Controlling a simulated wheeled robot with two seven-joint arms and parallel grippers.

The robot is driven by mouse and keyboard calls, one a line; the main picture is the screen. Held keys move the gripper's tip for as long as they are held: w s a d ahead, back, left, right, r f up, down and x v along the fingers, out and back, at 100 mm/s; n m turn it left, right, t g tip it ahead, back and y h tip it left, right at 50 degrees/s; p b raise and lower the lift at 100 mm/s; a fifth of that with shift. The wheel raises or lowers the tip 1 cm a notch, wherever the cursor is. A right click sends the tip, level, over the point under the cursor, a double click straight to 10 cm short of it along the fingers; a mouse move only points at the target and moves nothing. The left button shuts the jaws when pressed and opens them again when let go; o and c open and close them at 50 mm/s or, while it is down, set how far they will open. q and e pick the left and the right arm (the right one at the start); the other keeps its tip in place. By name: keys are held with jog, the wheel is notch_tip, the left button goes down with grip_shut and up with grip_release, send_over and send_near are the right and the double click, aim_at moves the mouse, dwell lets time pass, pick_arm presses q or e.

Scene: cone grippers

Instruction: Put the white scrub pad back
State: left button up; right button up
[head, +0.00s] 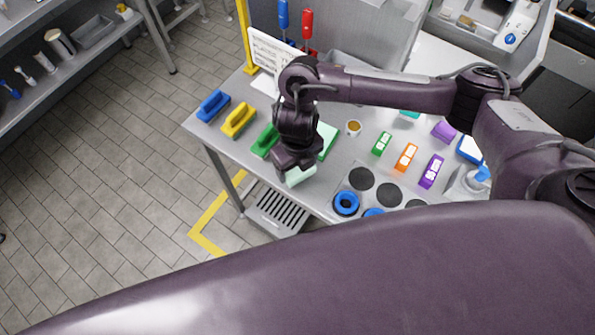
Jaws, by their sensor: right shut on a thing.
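My right gripper (291,167) reaches over the front left part of the grey table (225,139), its jaws pointing down. It is shut on a pale, whitish-mint pad (299,178), which shows just below the jaws near the table's front edge. I take this pad for the white scrub pad. The gripper hides part of it, and I cannot tell whether it touches the table. A pale green pad or stack with a green edge (327,141) lies behind and right of the gripper, partly hidden by my arm. My left gripper is out of view.
A panel with dark round recesses (361,179) and a blue ring (346,203) is to the right.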

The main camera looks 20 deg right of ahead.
aim_at(297, 172)
notch_tip(297, 172, down, 4)
jog(key=shift+r, duration=0.25)
jog(key=shift+f, duration=0.25)
jog(key=o, duration=0.9)
jog(key=shift+r, duration=0.1)
jog(key=shift+r, duration=0.15)
notch_tip(297, 172, up, 12)
jog(key=shift+f+p, duration=0.1)
jog(key=shift+p, duration=0.45)
